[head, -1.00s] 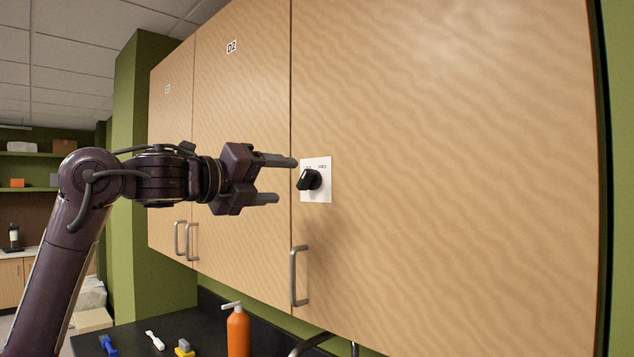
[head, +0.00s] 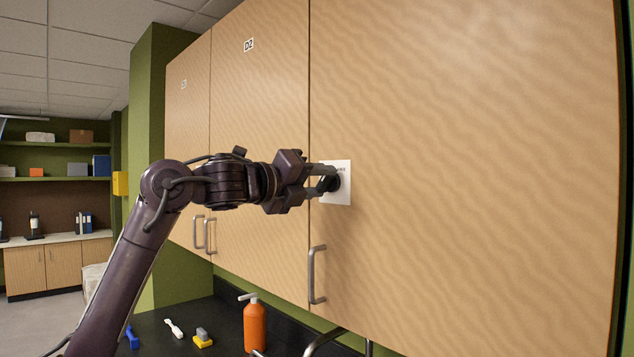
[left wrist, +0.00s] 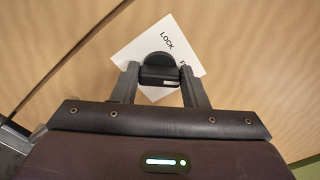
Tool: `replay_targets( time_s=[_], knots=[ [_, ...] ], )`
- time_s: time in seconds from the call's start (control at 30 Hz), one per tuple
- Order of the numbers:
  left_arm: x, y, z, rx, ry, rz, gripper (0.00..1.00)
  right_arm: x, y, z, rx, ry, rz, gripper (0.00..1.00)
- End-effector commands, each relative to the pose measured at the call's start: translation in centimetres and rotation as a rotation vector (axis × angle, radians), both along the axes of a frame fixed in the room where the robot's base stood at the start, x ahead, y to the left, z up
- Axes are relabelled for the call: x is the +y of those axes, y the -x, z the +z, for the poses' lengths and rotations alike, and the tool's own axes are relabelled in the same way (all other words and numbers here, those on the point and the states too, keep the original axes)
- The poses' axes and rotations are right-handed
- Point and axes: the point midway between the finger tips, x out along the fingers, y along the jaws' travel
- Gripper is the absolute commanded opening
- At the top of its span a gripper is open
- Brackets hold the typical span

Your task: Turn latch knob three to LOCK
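The black latch knob (head: 335,183) sits on a white plate (head: 343,197) at the left edge of the large right cabinet door. In the left wrist view the knob (left wrist: 160,66) shows in front of the plate (left wrist: 128,53), with the word LOCK and part of a second word beginning with F. My left gripper (head: 328,181) is at the plate, its fingers on either side of the knob. In the left wrist view the fingers (left wrist: 160,86) stand apart with the knob between them; firm contact is not clear. Where the knob points is hard to tell. My right gripper is out of view.
A metal door handle (head: 312,275) hangs below the plate. Door D2 (head: 250,120) is to the left. An orange bottle (head: 254,325), a yellow-and-grey tool (head: 203,340), a white brush (head: 174,328) and a blue tool (head: 132,337) are on the dark counter below.

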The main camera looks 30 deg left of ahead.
Motion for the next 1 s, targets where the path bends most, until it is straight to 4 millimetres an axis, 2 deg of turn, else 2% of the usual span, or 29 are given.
replay_targets(
  time_s=[0.03,0.13,0.17,0.57,1.0],
  knots=[
    [0.0,0.0,0.0,0.001,0.000,0.001,0.32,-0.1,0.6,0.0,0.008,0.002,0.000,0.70],
    [0.0,0.0,-0.1,0.001,-0.001,0.001,0.19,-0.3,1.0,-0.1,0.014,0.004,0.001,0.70],
    [0.0,0.0,-0.1,0.001,-0.001,0.001,0.17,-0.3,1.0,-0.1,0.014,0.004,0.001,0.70],
    [0.0,0.0,0.0,0.031,0.082,0.000,0.17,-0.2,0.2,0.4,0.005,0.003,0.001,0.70],
    [0.0,-0.1,-0.1,0.155,0.434,0.001,0.17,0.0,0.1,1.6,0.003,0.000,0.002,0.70]
  ],
)
